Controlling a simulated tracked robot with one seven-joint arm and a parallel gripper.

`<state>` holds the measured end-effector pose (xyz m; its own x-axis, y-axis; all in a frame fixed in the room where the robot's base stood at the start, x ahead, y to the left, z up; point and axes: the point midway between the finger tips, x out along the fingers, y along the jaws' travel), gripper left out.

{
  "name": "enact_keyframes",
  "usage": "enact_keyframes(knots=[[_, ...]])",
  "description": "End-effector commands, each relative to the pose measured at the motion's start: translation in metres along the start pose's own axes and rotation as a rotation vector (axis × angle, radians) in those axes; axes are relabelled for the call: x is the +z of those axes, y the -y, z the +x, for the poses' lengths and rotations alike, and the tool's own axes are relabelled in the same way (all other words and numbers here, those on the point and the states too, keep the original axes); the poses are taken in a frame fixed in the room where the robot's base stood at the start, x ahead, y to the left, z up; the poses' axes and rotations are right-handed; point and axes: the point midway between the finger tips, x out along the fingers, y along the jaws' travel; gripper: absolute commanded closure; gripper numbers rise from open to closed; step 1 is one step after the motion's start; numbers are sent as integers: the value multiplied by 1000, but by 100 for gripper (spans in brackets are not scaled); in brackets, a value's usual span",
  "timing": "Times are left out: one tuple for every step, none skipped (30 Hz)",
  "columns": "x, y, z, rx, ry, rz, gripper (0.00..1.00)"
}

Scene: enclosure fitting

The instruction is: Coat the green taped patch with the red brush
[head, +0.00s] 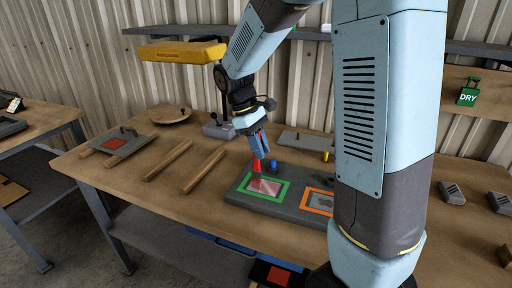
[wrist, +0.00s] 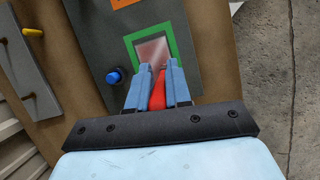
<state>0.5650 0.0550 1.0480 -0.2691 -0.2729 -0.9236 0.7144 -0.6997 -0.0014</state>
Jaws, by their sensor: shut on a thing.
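My gripper (head: 259,146) is shut on the red brush (head: 256,165). In the wrist view the red brush (wrist: 157,92) sits between the blue fingers of my gripper (wrist: 157,80). The brush reaches down to the far left corner area of the green taped patch (head: 265,187); I cannot tell whether its tip touches. The patch has a green border around a pinkish, shiny area, and it also shows in the wrist view (wrist: 138,37). It lies on a dark grey panel (head: 240,196) on the workbench.
An orange-framed patch (head: 318,201) lies right of the green one. A yellow lamp (head: 182,51) overhangs the bench. A green DRY tag (head: 468,96) hangs right.

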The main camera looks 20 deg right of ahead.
Motion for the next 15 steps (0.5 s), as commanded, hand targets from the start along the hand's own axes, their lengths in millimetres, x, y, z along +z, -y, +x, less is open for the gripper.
enact_keyframes(knots=[[3,-2,2,0,0,2,100],[4,-3,3,0,1,2,100],[6,-4,-1,1,-1,2,100],[7,-4,-3,1,-1,2,100],[10,-4,-10,2,-4,3,100],[13,-4,-16,1,-3,3,100],[14,-4,-18,0,-1,2,100],[15,-4,-20,0,-1,3,100],[16,-4,-23,0,-2,3,100],[17,-4,-26,0,-2,3,100],[18,-4,-28,0,-2,3,100],[20,-4,-32,0,-1,3,100],[21,-4,-34,0,-2,3,100],[22,-4,-36,0,-2,3,100],[23,-4,-40,0,-2,4,100]])
